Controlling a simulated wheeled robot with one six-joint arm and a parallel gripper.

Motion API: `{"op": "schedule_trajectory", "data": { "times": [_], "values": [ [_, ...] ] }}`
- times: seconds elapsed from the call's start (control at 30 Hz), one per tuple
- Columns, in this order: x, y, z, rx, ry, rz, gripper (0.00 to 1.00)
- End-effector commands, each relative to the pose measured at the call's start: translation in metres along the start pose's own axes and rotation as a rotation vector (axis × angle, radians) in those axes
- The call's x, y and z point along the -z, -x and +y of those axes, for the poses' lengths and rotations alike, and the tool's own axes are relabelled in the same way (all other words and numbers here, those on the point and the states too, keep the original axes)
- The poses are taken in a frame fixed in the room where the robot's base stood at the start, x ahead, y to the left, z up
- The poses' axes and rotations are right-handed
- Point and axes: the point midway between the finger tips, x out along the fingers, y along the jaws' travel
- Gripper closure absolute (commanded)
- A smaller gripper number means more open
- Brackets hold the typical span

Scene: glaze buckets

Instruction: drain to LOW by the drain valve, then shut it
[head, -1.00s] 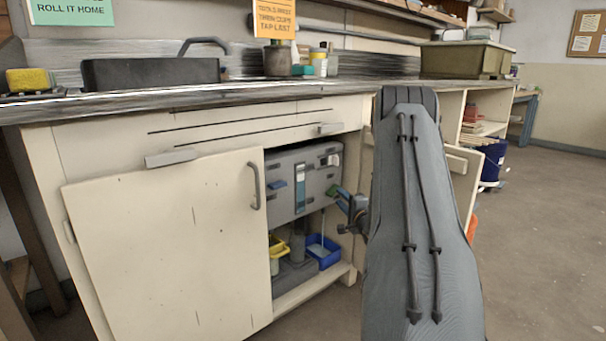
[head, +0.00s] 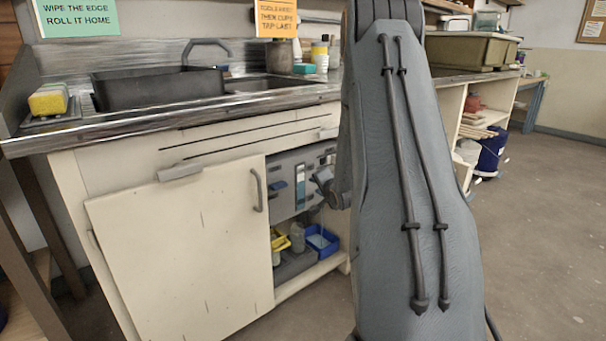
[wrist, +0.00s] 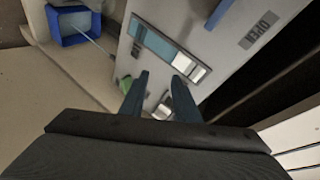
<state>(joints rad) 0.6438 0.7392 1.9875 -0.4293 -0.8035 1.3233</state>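A grey tank (head: 283,197) sits inside the open cabinet below the sink. Its sight window (head: 300,187) shows blue in the lower part and pale above; the window also shows in the wrist view (wrist: 150,40). A green handle (wrist: 125,83) shows in the wrist view, just left of my gripper (wrist: 160,84). My gripper's fingers are apart, facing the tank, with a small pale metal part (wrist: 163,106) seen between them; contact cannot be told. A blue bin (head: 322,241) stands below, also in the wrist view (wrist: 68,38). A thin pale streak, like running liquid, reaches it.
A cabinet door (head: 180,250) hangs open left of the tank. A yellow container (head: 280,241) stands left of the blue bin. The counter edge (head: 130,140) runs above. A dark blue bucket (head: 491,155) stands at right. The floor at right is clear.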

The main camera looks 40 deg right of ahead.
Motion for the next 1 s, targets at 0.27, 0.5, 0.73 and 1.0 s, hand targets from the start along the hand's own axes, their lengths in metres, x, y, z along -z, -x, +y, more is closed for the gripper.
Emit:
{"op": "schedule_trajectory", "data": {
  "times": [0.27,0.5,0.73,1.0],
  "values": [
    [-0.024,0.035,-0.034,-0.097,0.130,-0.057,0.71],
    [-0.043,0.064,-0.052,-0.167,0.229,-0.109,0.71],
    [-0.053,0.080,-0.060,-0.204,0.282,-0.140,0.71],
    [-0.056,0.082,-0.060,-0.213,0.294,-0.148,0.71]
  ]
}}
